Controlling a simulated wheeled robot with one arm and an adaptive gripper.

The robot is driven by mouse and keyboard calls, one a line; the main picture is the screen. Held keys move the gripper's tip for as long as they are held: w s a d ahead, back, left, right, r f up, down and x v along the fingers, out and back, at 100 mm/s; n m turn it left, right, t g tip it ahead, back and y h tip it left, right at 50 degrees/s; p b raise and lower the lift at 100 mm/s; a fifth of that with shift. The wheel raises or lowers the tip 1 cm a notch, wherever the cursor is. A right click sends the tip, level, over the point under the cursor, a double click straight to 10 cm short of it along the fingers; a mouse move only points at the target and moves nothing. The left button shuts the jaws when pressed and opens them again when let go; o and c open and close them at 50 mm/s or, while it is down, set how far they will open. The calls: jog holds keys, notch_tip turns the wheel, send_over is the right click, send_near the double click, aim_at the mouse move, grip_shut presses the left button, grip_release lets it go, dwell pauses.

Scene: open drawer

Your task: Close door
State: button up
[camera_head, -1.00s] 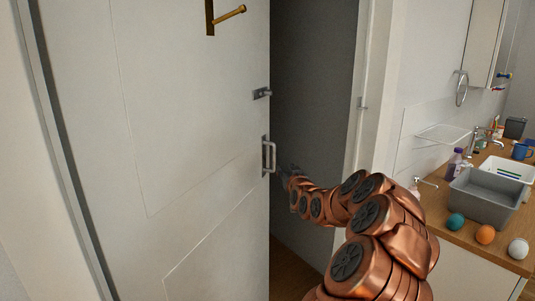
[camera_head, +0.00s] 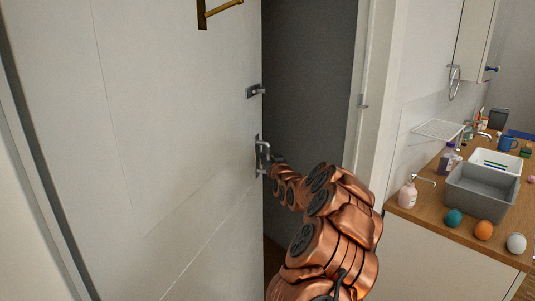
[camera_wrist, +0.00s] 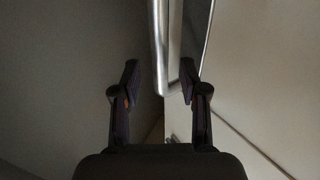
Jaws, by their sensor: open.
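The white door (camera_head: 175,130) fills the left of the head view and stands open, with a dark gap to the right of its free edge. A silver pull handle (camera_head: 263,157) is fixed near that edge. My gripper (camera_head: 273,164) is at the handle, small and partly hidden by my copper arm. In the wrist view, my gripper (camera_wrist: 159,76) is open, one finger on each side of the silver handle bar (camera_wrist: 157,45). The bar's lower end shows between the fingertips. I cannot tell whether a finger touches it.
A latch (camera_head: 255,91) and a brass lever (camera_head: 220,9) are higher on the door. The door frame (camera_head: 372,100) stands right of the dark gap. On the right, a wooden counter (camera_head: 430,222) holds a grey bin (camera_head: 482,190), a soap bottle (camera_head: 407,194) and coloured balls.

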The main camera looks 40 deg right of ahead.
jog(key=shift+p+x, duration=0.3)
jog(key=shift+x, duration=1.1)
jog(key=shift+w, duration=0.1)
grip_shut()
